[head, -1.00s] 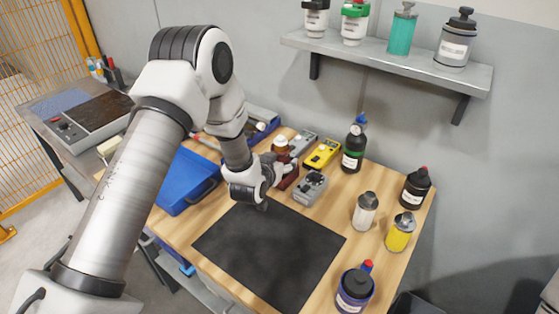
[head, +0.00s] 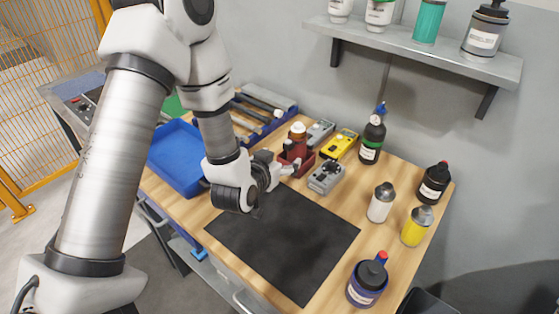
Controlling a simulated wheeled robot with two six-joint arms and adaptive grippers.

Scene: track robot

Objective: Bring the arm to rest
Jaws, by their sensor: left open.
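My left arm comes in from the left. Its gripper (head: 276,177) is open and hangs above the back left part of the black mat (head: 285,240), in front of the red holder (head: 306,165). A bottle with an orange-brown cap (head: 298,132) stands in that holder. I see nothing held between the fingers, though the wrist hides part of them. My right gripper is not in view.
A grey meter (head: 327,177) and a yellow meter (head: 339,144) lie near the gripper. Several bottles line the right side, including a yellow one (head: 417,226). A shelf (head: 420,52) hangs above. The mat is clear.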

